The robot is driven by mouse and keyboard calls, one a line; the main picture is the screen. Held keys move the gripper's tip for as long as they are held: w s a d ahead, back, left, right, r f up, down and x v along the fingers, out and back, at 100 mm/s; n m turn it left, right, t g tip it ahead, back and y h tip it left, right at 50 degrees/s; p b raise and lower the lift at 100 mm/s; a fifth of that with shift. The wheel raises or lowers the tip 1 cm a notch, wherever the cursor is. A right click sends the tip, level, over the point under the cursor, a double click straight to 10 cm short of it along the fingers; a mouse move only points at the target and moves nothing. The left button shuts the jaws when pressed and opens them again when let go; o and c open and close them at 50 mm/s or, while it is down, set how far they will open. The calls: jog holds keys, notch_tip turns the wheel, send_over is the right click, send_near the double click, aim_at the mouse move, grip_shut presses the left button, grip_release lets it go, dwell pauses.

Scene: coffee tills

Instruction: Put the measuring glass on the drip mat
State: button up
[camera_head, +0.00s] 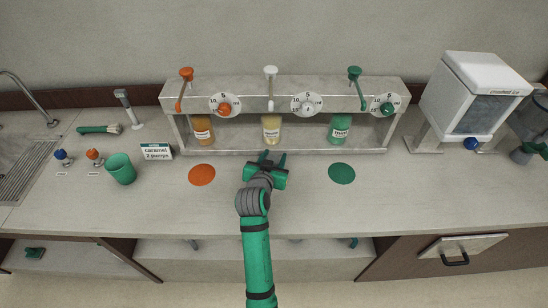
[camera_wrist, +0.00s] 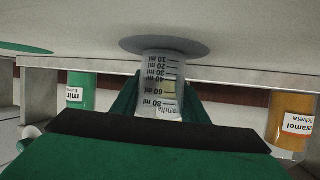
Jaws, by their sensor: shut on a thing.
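The measuring glass (camera_wrist: 160,82) is clear with black ml marks and shows in the wrist view, whose picture is upside down. My gripper (camera_head: 269,157) is shut on it, with green fingers on either side. The glass looks upright, its base over a round grey drip mat (camera_wrist: 135,44) on the counter. I cannot tell whether the base touches the mat. In the head view my gripper and wrist cover the spot between the orange and green discs, and I cannot make out the glass or grey mat there.
An orange disc (camera_head: 201,174) and a green disc (camera_head: 341,173) lie either side. Behind stands a dispenser rack (camera_head: 240,91) with caramel (camera_head: 203,130), vanilla (camera_head: 271,128) and green (camera_head: 339,128) bottles. A green cup (camera_head: 121,169) stands left. The front counter is clear.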

jog(key=o, duration=0.8)
jog(key=shift+w+f, duration=0.1)
jog(key=shift+c, duration=0.2)
jog(key=shift+d, duration=0.1)
jog(key=v, duration=1.2)
